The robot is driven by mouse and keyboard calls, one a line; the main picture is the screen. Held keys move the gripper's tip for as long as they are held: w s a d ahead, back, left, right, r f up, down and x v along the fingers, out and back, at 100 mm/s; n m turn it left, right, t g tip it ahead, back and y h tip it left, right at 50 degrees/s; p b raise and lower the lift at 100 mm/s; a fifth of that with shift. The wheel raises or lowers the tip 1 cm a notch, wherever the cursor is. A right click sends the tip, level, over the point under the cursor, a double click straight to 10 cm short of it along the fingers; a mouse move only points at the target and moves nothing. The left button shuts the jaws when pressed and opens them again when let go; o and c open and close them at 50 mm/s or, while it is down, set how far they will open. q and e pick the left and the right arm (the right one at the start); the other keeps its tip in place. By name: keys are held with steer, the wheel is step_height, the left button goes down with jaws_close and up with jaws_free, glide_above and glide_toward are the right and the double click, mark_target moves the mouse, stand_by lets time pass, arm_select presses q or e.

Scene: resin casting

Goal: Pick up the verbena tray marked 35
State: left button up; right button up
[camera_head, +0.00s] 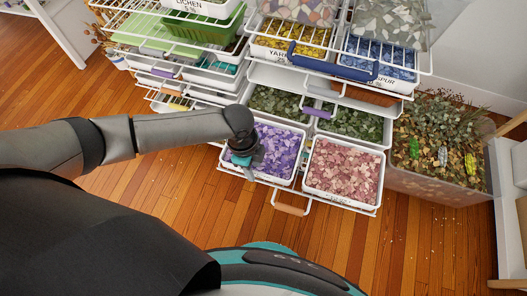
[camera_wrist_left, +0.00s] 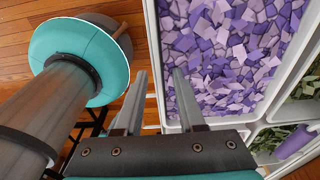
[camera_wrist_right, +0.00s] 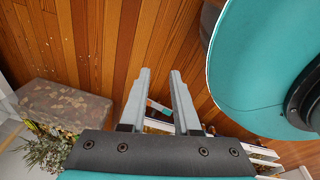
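A white tray full of purple chips (camera_head: 275,151) sits in the lower pulled-out rack; I cannot read a number on it. My left gripper (camera_head: 246,167) is at the tray's left side. In the left wrist view the left gripper (camera_wrist_left: 158,75) is open, and the tray's white side wall (camera_wrist_left: 154,60) runs between its two fingers; I cannot tell whether they touch it. My right gripper (camera_wrist_right: 160,75) shows only in its own wrist view, slightly open and empty, pointing over the wooden floor.
A tray of pink chips (camera_head: 343,171) stands to the right, and green-filled trays (camera_head: 352,122) behind. Upper wire shelves hold more trays, including yellow chips (camera_head: 290,52). A clear bin of dried plants (camera_head: 436,150) stands at right. The floor in front (camera_head: 215,215) is bare.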

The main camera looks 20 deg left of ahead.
arm_select(q)
steer(key=shift+d+f+b, duration=0.2)
steer(key=shift+f+b, duration=0.1)
steer(key=shift+f, duration=0.75)
steer(key=shift+r, duration=0.1)
jaws_close()
stand_by(0.4)
